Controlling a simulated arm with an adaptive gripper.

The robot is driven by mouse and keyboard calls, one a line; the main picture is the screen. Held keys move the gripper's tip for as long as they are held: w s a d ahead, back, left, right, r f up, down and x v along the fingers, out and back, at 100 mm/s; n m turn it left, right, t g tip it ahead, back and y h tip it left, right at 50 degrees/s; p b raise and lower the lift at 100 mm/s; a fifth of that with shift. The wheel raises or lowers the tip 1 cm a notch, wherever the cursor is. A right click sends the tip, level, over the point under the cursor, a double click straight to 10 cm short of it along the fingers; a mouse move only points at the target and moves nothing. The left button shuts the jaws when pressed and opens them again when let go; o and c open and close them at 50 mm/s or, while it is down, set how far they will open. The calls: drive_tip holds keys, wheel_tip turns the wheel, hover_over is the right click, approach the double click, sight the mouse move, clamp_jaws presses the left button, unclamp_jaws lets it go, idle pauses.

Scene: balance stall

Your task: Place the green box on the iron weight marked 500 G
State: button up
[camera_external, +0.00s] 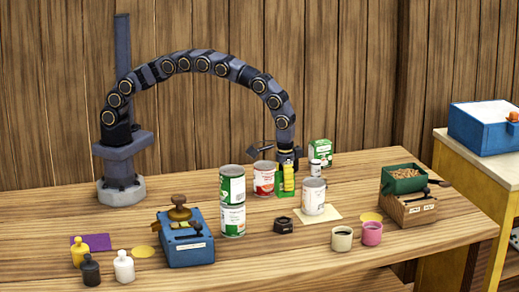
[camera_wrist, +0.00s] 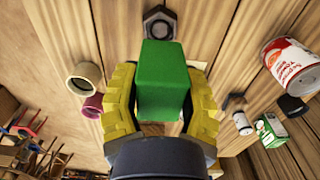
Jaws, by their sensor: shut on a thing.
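The plain green box (camera_wrist: 162,80) is between the yellow fingers of my gripper (camera_wrist: 160,105) in the wrist view. My gripper (camera_external: 287,180) is shut on it. In the external view the green box (camera_external: 282,194) shows partly below the fingers; whether it clears the table I cannot tell. A dark hexagonal iron weight (camera_external: 284,226) with a hole stands on the table in front of the gripper, apart from the box. It also shows beyond the box in the wrist view (camera_wrist: 160,22). Its top looks bare, and its marking is not legible.
Stacked green-white cans (camera_external: 232,200) and a red can (camera_external: 264,178) stand left of the gripper. A pale can (camera_external: 313,196) stands close on its right. A white-green carton (camera_external: 320,152) is behind. Cream (camera_external: 342,238) and pink (camera_external: 372,233) cups stand front right.

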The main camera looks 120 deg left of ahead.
sight(284, 220)
wheel_tip(284, 220, down, 8)
drive_tip(key=shift+r, duration=0.2)
drive_tip(key=shift+f, duration=0.1)
drive_tip(key=o, duration=1.1)
drive_tip(key=shift+c, duration=0.2)
